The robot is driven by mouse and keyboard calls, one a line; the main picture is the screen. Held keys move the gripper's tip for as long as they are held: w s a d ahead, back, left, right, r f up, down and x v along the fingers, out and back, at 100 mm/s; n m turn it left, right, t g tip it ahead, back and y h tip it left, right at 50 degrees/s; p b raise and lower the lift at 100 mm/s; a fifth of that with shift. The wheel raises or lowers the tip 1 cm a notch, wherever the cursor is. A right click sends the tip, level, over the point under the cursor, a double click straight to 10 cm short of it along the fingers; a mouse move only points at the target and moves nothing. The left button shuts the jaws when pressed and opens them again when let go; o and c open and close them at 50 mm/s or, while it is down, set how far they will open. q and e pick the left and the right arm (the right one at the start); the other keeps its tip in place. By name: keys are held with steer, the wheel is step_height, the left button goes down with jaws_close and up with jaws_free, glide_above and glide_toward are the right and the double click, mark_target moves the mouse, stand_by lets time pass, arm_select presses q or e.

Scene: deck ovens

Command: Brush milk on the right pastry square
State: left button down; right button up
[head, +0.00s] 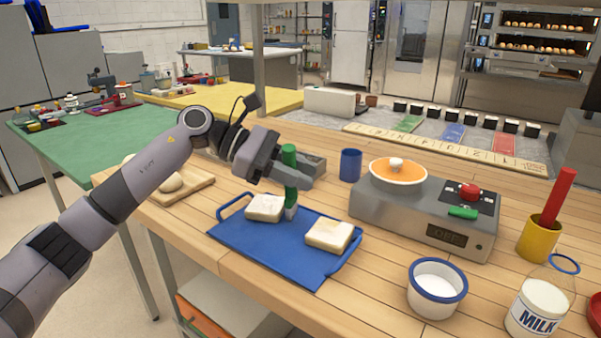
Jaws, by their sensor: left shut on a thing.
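My left gripper (291,178) is shut on a green-handled brush (289,156), held upright with its pale head down. The brush head is between the two pastry squares, close to the right edge of the left pastry square (264,207); I cannot tell whether it touches anything. The right pastry square (329,234) lies to the right, apart from the brush. Both pale squares lie on a blue tray (262,257). A white bowl with a blue rim (437,305) holds white liquid at the front right. A milk bottle (540,306) stands beside it. My right gripper is out of view.
A grey hot plate (400,215) with an orange-and-white lid stands behind the tray. A blue cup (350,165) and a yellow cup (538,242) with a red handle stand nearby. A wooden board (176,191) with dough is at left. Bare wood lies between tray and bowl.

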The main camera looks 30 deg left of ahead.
arm_select(q)
step_height(320, 180, up, 7)
steer(key=p, duration=0.4)
stand_by(0.4)
steer(key=shift+a, duration=0.3)
steer(key=a, duration=0.9)
steer(key=shift+a, duration=0.2)
steer(key=shift+d, duration=0.1)
stand_by(0.9)
